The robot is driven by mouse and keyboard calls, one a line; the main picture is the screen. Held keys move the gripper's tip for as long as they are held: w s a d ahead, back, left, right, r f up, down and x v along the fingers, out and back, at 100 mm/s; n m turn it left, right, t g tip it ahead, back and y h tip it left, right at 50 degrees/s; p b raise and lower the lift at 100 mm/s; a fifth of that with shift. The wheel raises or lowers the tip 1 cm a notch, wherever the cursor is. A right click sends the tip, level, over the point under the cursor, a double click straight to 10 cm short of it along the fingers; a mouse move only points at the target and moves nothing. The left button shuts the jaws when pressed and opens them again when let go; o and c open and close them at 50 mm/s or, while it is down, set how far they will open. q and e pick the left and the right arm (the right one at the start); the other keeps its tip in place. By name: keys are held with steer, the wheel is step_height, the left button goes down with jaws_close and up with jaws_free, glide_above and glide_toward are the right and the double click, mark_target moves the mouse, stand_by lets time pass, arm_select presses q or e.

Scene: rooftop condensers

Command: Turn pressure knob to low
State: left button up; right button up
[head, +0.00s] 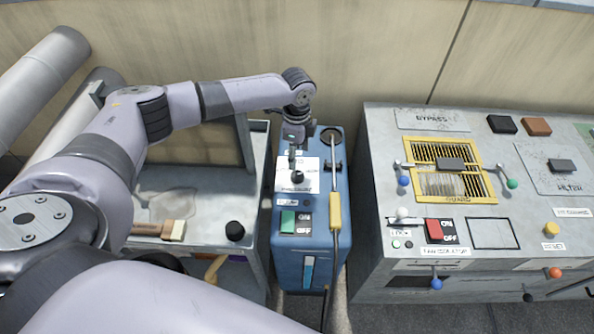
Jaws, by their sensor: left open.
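The pressure knob (297,177) is a small black knob on a white label plate (311,181) on top of the blue machine (310,258). The plate's lettering is too small to read fully, and its upper part is partly hidden by my gripper. My left gripper (294,165) points down right above the knob, with its fingers at or very near it. It is open; I cannot tell whether the fingers touch the knob. My right gripper is not in view.
A yellow-handled wand (335,212) stands along the blue machine's right side. A green on/off switch (288,222) is below the label plate. A grey control panel (382,180) stands to the right. A brush (174,229) and a black knob (235,231) are on the left bench.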

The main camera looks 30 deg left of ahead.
mark_target(297, 174)
arm_select(q)
step_height(297, 174, down, 9)
steer(key=shift+f, duration=0.15)
steer(key=shift+c, duration=0.4)
steer(key=c, duration=1.1)
